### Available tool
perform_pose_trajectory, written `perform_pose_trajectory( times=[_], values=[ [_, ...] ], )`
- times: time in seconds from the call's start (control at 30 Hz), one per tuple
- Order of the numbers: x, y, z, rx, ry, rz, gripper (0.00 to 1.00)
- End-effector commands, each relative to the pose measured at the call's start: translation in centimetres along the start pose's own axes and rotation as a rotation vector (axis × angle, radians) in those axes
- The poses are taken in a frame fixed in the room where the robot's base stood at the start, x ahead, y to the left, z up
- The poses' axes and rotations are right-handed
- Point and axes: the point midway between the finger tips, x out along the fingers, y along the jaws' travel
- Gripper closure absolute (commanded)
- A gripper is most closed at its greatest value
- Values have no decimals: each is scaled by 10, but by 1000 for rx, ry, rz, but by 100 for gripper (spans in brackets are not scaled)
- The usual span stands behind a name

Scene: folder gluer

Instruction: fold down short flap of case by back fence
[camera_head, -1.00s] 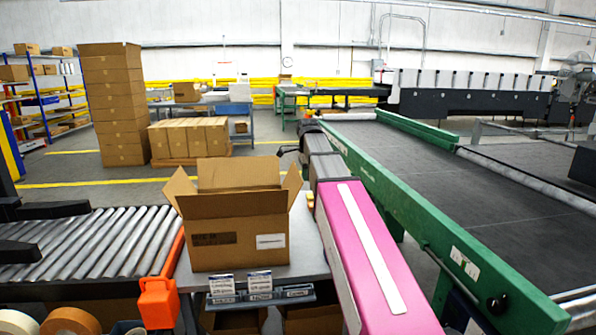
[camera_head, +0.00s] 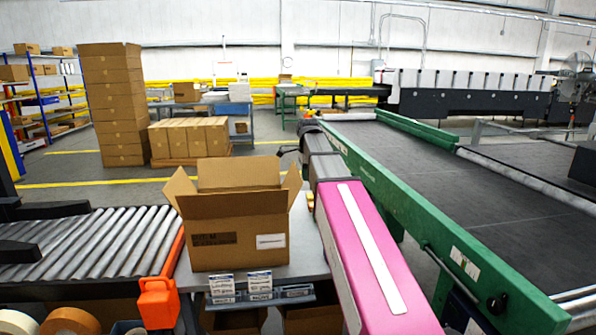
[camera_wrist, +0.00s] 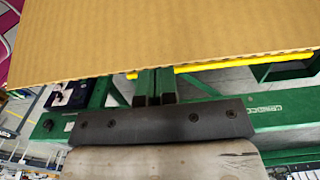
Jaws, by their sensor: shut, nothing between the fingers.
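An open cardboard case (camera_head: 238,248) stands upright on a grey table in the head view. Its far flap (camera_head: 239,174) stands up. The left flap (camera_head: 179,185) leans outward, and the right flap (camera_head: 292,184) stands up, leaning slightly outward. In the wrist view my gripper (camera_wrist: 155,77) shows as two narrow fingers side by side, shut and empty. A cardboard panel (camera_wrist: 160,35) fills the top of that view, and its edge crosses at the fingertips. Whether they touch it, and which flap it is, I cannot tell. I cannot make out the back fence.
Stacked cartons (camera_head: 112,105) stand farther back.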

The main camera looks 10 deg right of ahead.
Motion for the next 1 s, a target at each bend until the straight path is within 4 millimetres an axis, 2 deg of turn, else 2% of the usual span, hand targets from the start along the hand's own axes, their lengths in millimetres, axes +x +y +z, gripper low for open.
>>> perform_pose_trajectory(
  times=[0.27,1.0],
  values=[
    [0,0,5,-1,0,0,100],
    [0,0,74,0,0,0,100]
  ],
)
